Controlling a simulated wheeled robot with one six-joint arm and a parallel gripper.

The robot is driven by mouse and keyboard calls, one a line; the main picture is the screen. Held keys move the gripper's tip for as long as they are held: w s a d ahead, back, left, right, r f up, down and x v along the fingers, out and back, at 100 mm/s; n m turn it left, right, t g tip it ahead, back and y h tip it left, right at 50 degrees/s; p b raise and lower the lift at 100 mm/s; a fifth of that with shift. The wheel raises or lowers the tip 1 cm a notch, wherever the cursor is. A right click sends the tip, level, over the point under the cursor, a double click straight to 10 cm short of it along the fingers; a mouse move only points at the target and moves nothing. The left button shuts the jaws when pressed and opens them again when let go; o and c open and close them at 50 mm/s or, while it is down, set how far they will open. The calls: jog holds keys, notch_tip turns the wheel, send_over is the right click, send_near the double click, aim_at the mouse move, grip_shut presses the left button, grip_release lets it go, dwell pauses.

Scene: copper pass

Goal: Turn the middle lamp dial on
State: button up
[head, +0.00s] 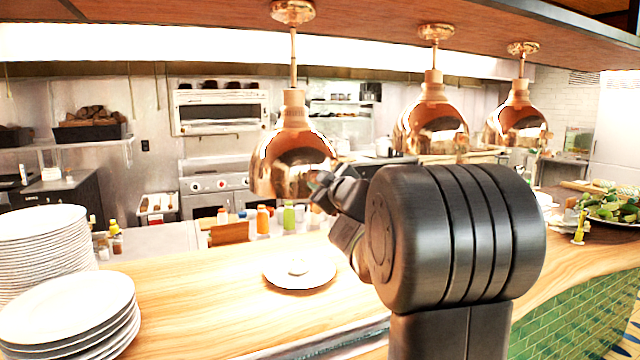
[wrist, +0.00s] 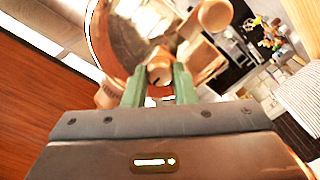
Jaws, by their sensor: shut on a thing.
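Three copper lamps hang in a row in the head view: a left one (head: 290,165), a middle one (head: 432,122) and a right one (head: 517,122). A small copper dial (head: 461,145) shows at the lower right of the middle lamp in the picture. My gripper (head: 318,187) is at the lower right edge of the left lamp, apart from the middle one in the picture. In the wrist view its green fingers (wrist: 160,82) are shut on a small copper dial (wrist: 159,68), in front of a copper shade (wrist: 106,40). Most of the held dial is hidden, so its turn cannot be read.
Stacked white plates (head: 68,312) stand at the left of the wooden counter (head: 200,300). A single plate (head: 299,272) lies below my gripper, with several sauce bottles (head: 263,219) behind. A plate of greens (head: 612,208) is at the right. The wooden shelf (head: 380,25) runs above the lamps.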

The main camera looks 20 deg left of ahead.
dwell(0.3)
jog(key=o, duration=1)
jog(key=v, duration=1.4)
jog(key=shift+a, duration=0.1)
jog(key=x, duration=1.4)
